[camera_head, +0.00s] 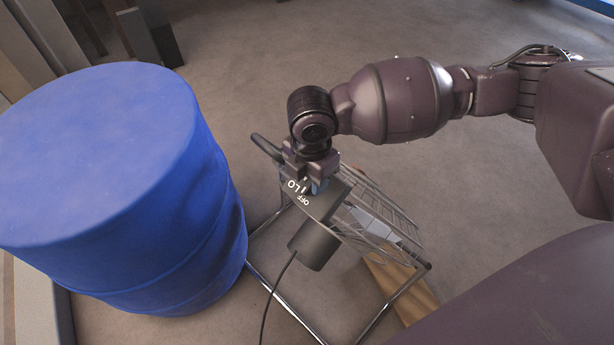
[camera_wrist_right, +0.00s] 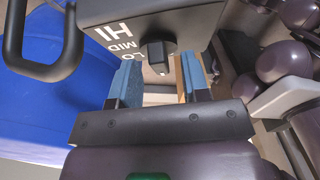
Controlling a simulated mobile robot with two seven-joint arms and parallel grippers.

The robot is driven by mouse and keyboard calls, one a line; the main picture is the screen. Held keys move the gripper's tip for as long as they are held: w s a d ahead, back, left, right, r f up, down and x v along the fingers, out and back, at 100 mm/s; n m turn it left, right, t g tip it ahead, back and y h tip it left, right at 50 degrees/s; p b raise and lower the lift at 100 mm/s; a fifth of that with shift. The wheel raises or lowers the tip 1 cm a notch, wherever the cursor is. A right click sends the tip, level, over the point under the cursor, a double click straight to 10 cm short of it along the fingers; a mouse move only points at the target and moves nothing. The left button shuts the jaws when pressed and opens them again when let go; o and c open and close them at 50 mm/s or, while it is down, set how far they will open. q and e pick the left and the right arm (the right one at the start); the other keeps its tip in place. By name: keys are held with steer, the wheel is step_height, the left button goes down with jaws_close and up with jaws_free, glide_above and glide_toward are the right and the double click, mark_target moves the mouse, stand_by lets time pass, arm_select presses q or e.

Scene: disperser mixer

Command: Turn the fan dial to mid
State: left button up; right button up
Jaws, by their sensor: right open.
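The fan (camera_head: 375,215) has a wire cage and a dark control box (camera_head: 325,203) on top, with LO and OFF lettering showing in the head view. In the right wrist view the box (camera_wrist_right: 185,25) carries HI, MID and LO, and the black fan dial (camera_wrist_right: 157,55) juts from it. A pale mark sits on the dial's near end; I cannot tell its exact setting. My right gripper (camera_head: 318,184) is over the box. Its blue-padded fingers (camera_wrist_right: 160,80) are open, one on each side of the dial's near end, with gaps visible. My left gripper is not in view.
A large blue barrel (camera_head: 100,170) stands close to the left of the fan. A dark handle loop (camera_wrist_right: 45,45) sticks out from the box. A motor housing (camera_head: 314,246) with a cable hangs below, within a metal frame. Carpet (camera_head: 260,60) behind is clear.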

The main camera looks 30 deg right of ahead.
steer(key=shift+f, duration=0.45)
